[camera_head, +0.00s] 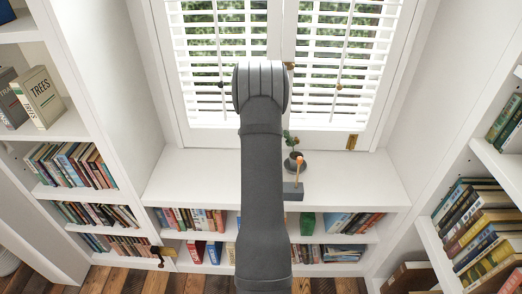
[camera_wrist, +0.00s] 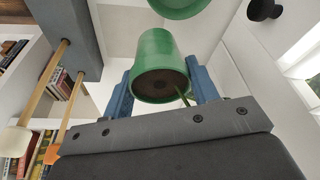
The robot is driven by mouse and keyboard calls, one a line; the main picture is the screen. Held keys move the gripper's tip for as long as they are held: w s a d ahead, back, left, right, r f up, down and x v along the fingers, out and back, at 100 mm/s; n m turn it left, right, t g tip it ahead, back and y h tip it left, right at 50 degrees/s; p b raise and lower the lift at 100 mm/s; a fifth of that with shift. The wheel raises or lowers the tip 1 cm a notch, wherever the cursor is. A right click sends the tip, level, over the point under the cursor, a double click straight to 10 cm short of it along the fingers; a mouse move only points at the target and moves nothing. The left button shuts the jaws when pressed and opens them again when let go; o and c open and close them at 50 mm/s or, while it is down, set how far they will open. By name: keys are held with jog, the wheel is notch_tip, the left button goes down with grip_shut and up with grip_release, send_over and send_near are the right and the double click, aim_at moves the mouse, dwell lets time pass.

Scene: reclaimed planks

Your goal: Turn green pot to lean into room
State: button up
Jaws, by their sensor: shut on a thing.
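The green pot (camera_wrist: 158,55) shows in the wrist view, with its open mouth and dark brown soil facing the camera. A thin green stem (camera_wrist: 184,96) shows at its rim. My gripper (camera_wrist: 162,85) has its blue fingers on either side of the pot and is shut on it. A second green round thing (camera_wrist: 182,6) is cut off at the top of that view; I cannot tell what it is.
Shuttered windows (camera_head: 340,70) rise behind; bookshelves (camera_head: 75,165) flank both sides. The ledge's right part is clear.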

jog(key=s+d+r, duration=0.2)
jog(key=d+r, duration=0.2)
jog(key=r, duration=0.2)
jog(key=shift+s+d, duration=0.25)
jog(key=shift+d, duration=0.1)
dwell(0.4)
jog(key=w+a+f+n, duration=0.1)
jog(key=a+f+n, duration=0.2)
jog(key=w+a+f+n+t+y, duration=0.1)
jog(key=w+a+f+n, duration=0.1)
jog(key=a+f+n, duration=0.1)
jog(key=w+a+f+n+t+y, duration=0.1)
jog(key=w+a+f+n, duration=0.1)
jog(key=a+f+n, duration=0.2)
jog(key=shift+w+a+f+n, duration=0.15)
jog(key=shift+w+n, duration=0.1)
jog(key=shift+n, duration=0.45)
jog(key=shift+f, duration=1.45)
jog(key=o, duration=1.3)
jog(key=shift+c, duration=0.2)
